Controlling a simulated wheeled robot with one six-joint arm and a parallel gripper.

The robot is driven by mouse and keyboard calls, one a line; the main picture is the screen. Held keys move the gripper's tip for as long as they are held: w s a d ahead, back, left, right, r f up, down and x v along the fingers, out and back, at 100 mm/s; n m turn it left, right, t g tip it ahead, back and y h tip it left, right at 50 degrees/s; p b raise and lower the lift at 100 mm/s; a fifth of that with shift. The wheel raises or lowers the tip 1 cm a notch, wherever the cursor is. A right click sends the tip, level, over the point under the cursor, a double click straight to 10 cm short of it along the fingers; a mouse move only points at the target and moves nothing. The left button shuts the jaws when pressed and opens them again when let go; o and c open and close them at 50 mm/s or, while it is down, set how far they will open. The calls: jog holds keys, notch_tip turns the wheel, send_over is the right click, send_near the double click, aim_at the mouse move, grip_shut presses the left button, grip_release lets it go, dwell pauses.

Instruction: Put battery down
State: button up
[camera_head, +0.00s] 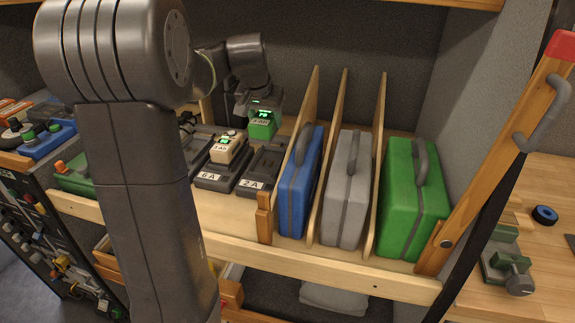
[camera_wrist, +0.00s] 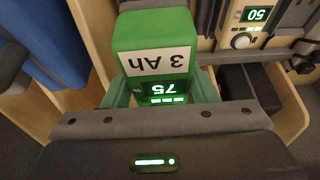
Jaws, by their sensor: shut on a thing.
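A green battery (camera_head: 261,129) with a lit display is in my gripper (camera_head: 262,108), at the back of the shelf near the wooden divider. In the wrist view the green battery (camera_wrist: 155,60) shows a "3 Ah" label and a display reading 75. My gripper (camera_wrist: 163,92) is shut on it. A charger marked 2 A (camera_head: 258,180) lies in front of and below the battery, with nothing seen on its front part. Whether the battery touches anything below cannot be told. A beige 1 Ah battery (camera_head: 226,150) sits on the charger marked 6 A (camera_head: 217,178).
A blue case (camera_head: 300,185), a grey case (camera_head: 345,190) and a green case (camera_head: 412,195) stand between wooden dividers (camera_head: 308,110) to the right. A blue tool (camera_head: 45,142) and other tools lie at the left. The wooden shelf edge (camera_head: 230,238) runs along the front.

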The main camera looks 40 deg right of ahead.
aim_at(260, 123)
notch_tip(260, 123, down, 10)
jog(key=shift+r, duration=0.1)
dwell(0.4)
jog(key=shift+f, duration=0.25)
jog(key=o, duration=1.3)
jog(key=shift+r, duration=0.1)
jog(key=shift+r+p, duration=0.2)
jog(key=shift+p, duration=0.1)
jog(key=v, duration=1.2)
jog(key=shift+f+b, duration=0.1)
jog(key=shift+b, duration=0.25)
jog(key=shift+d+f, duration=0.1)
jog(key=shift+f, duration=0.05)
